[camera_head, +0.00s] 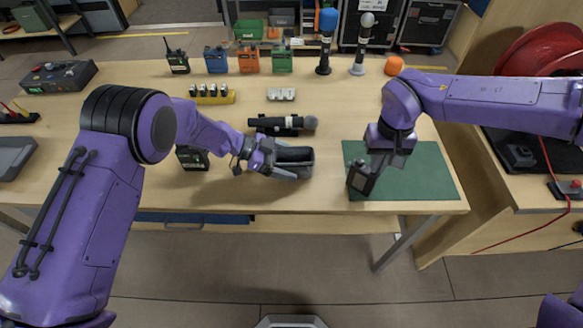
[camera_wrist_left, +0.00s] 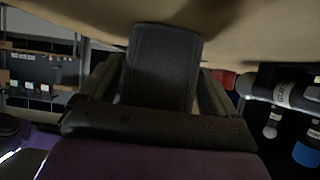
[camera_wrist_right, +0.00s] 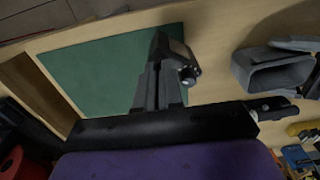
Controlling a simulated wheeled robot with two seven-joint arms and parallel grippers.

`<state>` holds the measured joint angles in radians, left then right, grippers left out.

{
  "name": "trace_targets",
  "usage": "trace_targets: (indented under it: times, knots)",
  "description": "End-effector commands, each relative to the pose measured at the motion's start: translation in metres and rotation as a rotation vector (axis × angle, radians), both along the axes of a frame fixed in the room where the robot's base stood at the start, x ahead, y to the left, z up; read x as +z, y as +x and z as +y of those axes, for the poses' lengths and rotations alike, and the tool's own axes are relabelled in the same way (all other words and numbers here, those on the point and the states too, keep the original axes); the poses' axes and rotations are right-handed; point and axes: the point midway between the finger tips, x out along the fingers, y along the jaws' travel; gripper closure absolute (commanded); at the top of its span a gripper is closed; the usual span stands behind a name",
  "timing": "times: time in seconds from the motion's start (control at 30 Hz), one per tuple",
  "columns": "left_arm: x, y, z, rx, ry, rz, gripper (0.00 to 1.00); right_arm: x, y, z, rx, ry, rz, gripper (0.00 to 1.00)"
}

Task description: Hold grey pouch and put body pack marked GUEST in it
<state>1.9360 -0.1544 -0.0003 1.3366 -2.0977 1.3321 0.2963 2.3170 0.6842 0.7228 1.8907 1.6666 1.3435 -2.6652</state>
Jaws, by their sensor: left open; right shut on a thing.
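The grey pouch (camera_head: 294,158) stands on the table with its mouth open. It also shows in the right wrist view (camera_wrist_right: 270,78). My left gripper (camera_head: 266,157) is open at the pouch's left end; in the left wrist view a dark ribbed wall of the pouch (camera_wrist_left: 163,65) lies between its fingers. My right gripper (camera_head: 376,165) is shut on a small black body pack (camera_head: 361,179) with a lighter face, tilted, over the left part of the green mat (camera_head: 425,172). It is to the right of the pouch and apart from it. I cannot read its marking.
Another dark pack (camera_head: 192,159) stands beside my left forearm. A black microphone (camera_head: 284,124) lies behind the pouch. Blue (camera_head: 216,60), orange (camera_head: 249,61) and green (camera_head: 282,60) packs stand farther back, with upright microphones (camera_head: 326,40). The table between pouch and mat is clear.

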Motion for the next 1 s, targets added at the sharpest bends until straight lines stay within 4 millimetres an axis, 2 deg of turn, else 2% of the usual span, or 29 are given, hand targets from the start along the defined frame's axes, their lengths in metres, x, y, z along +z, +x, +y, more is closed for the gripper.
trace_targets:
  times: [0.13,0.4,0.47,0.5,0.53,0.73,0.87,1.0]
  knots:
    - [-0.005,0.000,-0.009,-0.001,0.000,-0.002,0.09,-0.005,0.000,0.000,-0.001,0.000,-0.001,1.00]
    - [-0.005,0.000,-0.010,0.000,0.000,-0.001,0.09,-0.004,0.000,-0.001,-0.001,0.000,-0.001,1.00]
    - [-0.005,0.000,-0.010,0.000,0.000,-0.001,0.29,-0.004,0.000,-0.001,-0.001,0.000,-0.001,1.00]
    - [-0.005,0.000,-0.010,0.000,0.000,-0.001,0.42,-0.004,0.000,-0.001,-0.002,0.000,-0.001,1.00]
    - [-0.005,0.000,-0.010,0.000,0.000,-0.001,0.47,-0.004,0.000,-0.001,-0.001,0.000,-0.001,1.00]
    - [-0.005,0.000,-0.010,0.000,0.000,-0.001,0.48,-0.002,0.003,0.000,-0.029,0.000,-0.001,1.00]
    - [-0.005,0.000,-0.010,0.000,0.000,0.000,0.48,0.012,0.022,0.005,-0.230,-0.001,-0.004,1.00]
    - [-0.004,0.000,-0.009,0.000,0.000,0.000,0.48,0.043,0.055,0.025,-0.643,0.000,-0.005,1.00]
